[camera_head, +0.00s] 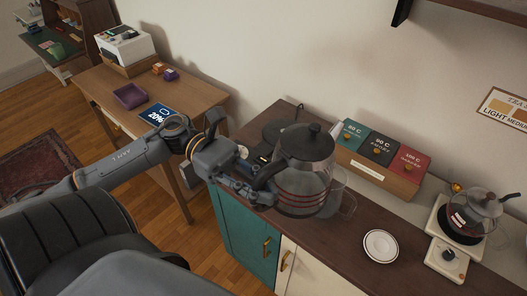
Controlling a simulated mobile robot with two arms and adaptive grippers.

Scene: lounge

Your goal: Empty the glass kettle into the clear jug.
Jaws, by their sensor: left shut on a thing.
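A glass kettle (308,178) with a dark lid, dark handle and red bands around its body is over the middle of the counter, roughly upright. My left gripper (259,191) is shut on its handle, on the kettle's left side. I cannot tell whether the kettle is clear of the counter. A clear jug (344,203) stands just behind and right of the kettle, partly hidden by it. The glass is too faint to tell how much liquid either holds. My right gripper is not in view.
A dark wooden counter (335,236) carries a white saucer (381,246), a box of teal, black and red packs (381,150), and another glass pot (476,213) on a white appliance at right. A wooden side table (200,95) stands at left.

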